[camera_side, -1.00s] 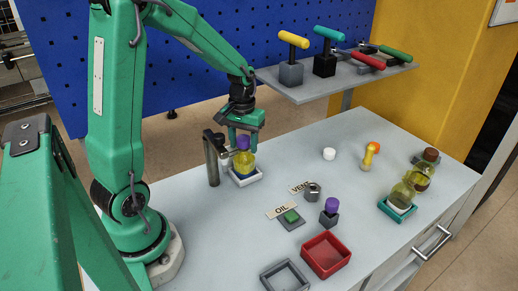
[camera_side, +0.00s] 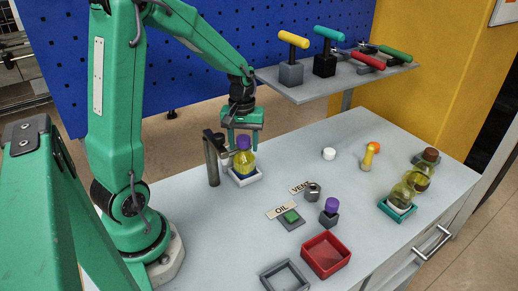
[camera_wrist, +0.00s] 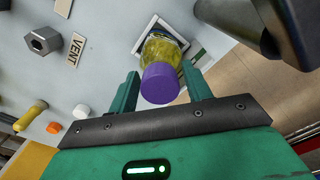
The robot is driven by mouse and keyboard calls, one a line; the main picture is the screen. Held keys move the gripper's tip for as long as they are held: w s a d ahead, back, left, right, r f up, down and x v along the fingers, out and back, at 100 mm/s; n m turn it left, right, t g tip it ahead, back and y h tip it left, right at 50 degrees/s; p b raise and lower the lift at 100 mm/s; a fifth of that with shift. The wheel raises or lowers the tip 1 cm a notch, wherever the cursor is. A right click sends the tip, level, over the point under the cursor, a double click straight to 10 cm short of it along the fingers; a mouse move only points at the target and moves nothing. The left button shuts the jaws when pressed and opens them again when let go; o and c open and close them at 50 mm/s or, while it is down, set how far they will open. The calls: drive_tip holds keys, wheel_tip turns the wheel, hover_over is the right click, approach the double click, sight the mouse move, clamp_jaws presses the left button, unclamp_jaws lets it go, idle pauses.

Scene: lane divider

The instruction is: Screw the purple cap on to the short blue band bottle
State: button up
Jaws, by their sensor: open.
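The blue band bottle (camera_side: 244,165), short and filled with yellow liquid, stands upright in a white square holder (camera_side: 258,178). The purple cap (camera_side: 243,143) sits on top of its mouth; I cannot tell how tightly. In the wrist view the cap (camera_wrist: 160,83) is seen from above, with the bottle (camera_wrist: 163,48) behind it. My gripper (camera_side: 243,131) is just above the bottle, open. In the wrist view its fingers (camera_wrist: 161,82) stand either side of the cap, with gaps showing.
A dark post with a fork (camera_side: 212,160) stands close left of the bottle. A second purple piece (camera_side: 332,204) sits on a grey block. A red tray (camera_side: 325,254) is at the front. Other bottles (camera_side: 402,194) stand right. A tool shelf (camera_side: 340,82) is behind.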

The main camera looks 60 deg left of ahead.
idle(0.4)
drive_tip(key=shift+n, duration=0.9)
drive_tip(key=c, duration=0.6)
drive_tip(key=shift+m, duration=0.9)
